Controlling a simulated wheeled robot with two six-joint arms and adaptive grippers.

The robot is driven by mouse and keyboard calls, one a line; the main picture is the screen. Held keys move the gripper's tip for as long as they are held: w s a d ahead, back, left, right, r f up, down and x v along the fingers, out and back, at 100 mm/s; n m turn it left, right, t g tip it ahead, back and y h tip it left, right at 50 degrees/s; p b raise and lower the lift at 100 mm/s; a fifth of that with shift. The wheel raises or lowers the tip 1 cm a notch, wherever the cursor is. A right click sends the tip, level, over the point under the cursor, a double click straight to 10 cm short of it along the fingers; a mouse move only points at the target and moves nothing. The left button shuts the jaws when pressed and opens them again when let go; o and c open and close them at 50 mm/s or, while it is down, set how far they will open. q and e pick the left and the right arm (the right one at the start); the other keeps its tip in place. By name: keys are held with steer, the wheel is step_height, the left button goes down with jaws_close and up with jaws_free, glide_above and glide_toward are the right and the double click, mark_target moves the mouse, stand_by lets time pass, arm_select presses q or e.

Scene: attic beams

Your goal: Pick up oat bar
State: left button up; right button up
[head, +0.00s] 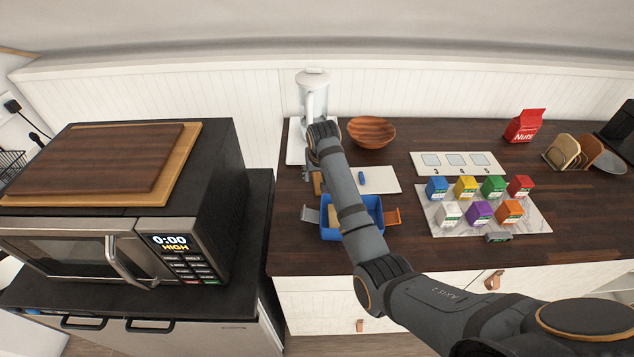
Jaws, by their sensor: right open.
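My right arm reaches in from the lower right over the counter. Its gripper (310,170) is open, pointing down beside the wrist and largely hidden by it. A small brown bar-like item (317,184) shows just left of the forearm, near the gripper; it may be the oat bar, but no label is readable. A tan piece (333,216) lies in the blue box (327,234), partly hidden by my forearm; I cannot tell what it is. I see nothing held in the right gripper. My left gripper is not in view.
A white board (385,180) with a small blue item, a wooden bowl (371,132) and a blender-like jug (313,95) stand nearby. Several coloured cartons sit on a pale mat (455,228) to the right. The microwave (110,245) stands left. The front right counter is clear.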

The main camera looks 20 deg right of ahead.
mark_target(318, 182)
steer(key=shift+w+d+f, duration=0.15)
steer(key=shift+w+f, duration=0.1)
steer(key=shift+f, duration=0.1)
steer(key=shift+w+f+p, duration=0.15)
steer(key=shift+f+p, duration=0.4)
steer(key=shift+p, duration=0.1)
steer(key=x, duration=0.3)
steer(key=shift+f, duration=0.15)
steer(key=c, duration=0.9)
steer(key=shift+c, duration=1.2)
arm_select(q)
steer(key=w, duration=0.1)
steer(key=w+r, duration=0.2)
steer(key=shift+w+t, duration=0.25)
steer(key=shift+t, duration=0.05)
